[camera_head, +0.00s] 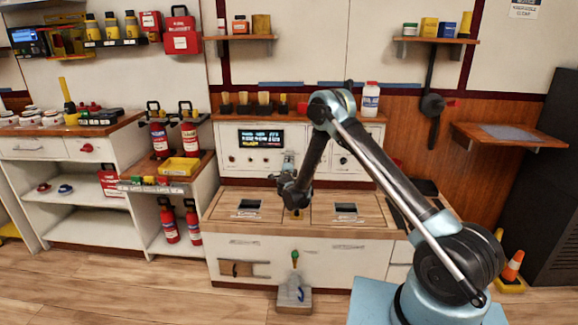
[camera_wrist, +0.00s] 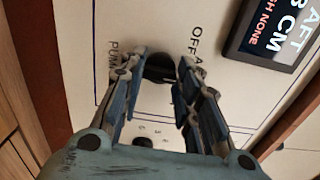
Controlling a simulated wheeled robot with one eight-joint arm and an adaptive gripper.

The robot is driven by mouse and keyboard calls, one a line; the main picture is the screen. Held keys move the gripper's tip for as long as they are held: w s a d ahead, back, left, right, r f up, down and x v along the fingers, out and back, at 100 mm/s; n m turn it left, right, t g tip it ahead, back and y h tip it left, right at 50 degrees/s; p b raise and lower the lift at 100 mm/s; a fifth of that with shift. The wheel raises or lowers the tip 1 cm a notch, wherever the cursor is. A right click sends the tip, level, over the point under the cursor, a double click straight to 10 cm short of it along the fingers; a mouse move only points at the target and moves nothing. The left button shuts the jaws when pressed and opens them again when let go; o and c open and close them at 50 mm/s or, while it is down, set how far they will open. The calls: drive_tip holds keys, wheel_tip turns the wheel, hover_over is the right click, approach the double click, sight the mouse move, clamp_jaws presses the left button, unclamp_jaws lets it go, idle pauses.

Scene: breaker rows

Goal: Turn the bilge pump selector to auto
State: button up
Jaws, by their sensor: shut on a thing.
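The black selector knob (camera_wrist: 160,67) is on a white panel in the wrist view. The panel lettering reads "OFF" and a partly covered word starting with "A" on its right, and "PUM…" on its left. My gripper (camera_wrist: 161,62) has one fingertip on each side of the knob and is shut on it. Which way the knob points is hard to tell. In the head view my gripper (camera_head: 291,188) is in front of the white control panel (camera_head: 228,160), and my arm hides part of that panel and the knob.
A lit display (camera_wrist: 276,32) is beside the knob in the wrist view; the display (camera_head: 261,138) also shows in the head view. A small black knob (camera_wrist: 143,142) is below. Under the panel is a wooden counter (camera_head: 235,197). A white bottle (camera_head: 370,99) and several cups stand above.

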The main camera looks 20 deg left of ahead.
drive_tip(key=shift+d, duration=0.15)
drive_tip(key=o, duration=1.1)
drive_tip(key=shift+f, duration=0.1)
drive_tip(key=shift+c, duration=0.2)
drive_tip(key=v, duration=1.1)
drive_tip(key=shift+s, duration=0.4)
drive_tip(key=shift+d, duration=0.1)
